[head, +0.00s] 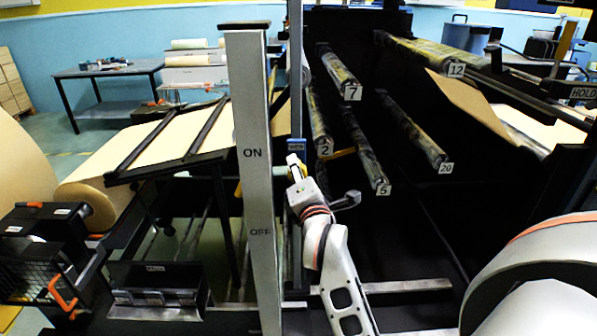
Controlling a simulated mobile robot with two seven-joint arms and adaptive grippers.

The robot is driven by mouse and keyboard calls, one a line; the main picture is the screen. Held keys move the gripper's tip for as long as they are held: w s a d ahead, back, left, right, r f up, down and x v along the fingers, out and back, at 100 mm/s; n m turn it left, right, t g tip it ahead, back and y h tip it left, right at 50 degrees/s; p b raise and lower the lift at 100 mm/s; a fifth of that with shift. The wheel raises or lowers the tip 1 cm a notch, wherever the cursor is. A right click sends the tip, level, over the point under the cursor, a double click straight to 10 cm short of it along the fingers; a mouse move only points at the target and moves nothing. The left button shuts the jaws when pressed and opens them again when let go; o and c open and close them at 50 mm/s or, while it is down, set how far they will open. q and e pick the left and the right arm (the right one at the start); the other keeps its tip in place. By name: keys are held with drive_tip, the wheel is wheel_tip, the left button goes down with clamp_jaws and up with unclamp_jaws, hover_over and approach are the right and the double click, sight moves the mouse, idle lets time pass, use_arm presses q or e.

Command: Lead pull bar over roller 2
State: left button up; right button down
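Roller 2 (319,122) is a dark, mottled roller with a white "2" plate on its near end, in the middle of the head view. A short yellow bar (342,154) shows just below and right of that plate, possibly part of the pull bar. My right gripper (294,164) is at the end of the white arm reaching up from the bottom, left of and slightly below the plate. A yellow patch shows at the gripper, but its fingers are too small to tell whether they hold anything. My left gripper is not in view.
A grey post (252,120) marked ON and OFF stands left of my gripper. Rollers 7 (340,70), 5 (362,150) and 20 (413,130) lie close by on the right. A kraft paper sheet (180,140) runs under dark bars at left. Roller 12 (425,52) is farther back.

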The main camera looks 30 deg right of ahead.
drive_tip(key=s+d+r+p, duration=0.2)
drive_tip(key=s+d+r, duration=0.2)
drive_tip(key=d, duration=0.3)
drive_tip(key=shift+s+d+r, duration=0.3)
drive_tip(key=shift+s+r, duration=0.05)
drive_tip(key=s+d+f+b, duration=0.1)
drive_tip(key=d+b, duration=0.1)
drive_tip(key=s+d+f+b, duration=0.1)
drive_tip(key=f, duration=0.1)
drive_tip(key=shift+s+d+b, duration=0.15)
drive_tip(key=shift+d+b, duration=0.2)
drive_tip(key=shift+d, duration=0.05)
idle(0.3)
drive_tip(key=shift+f, duration=0.1)
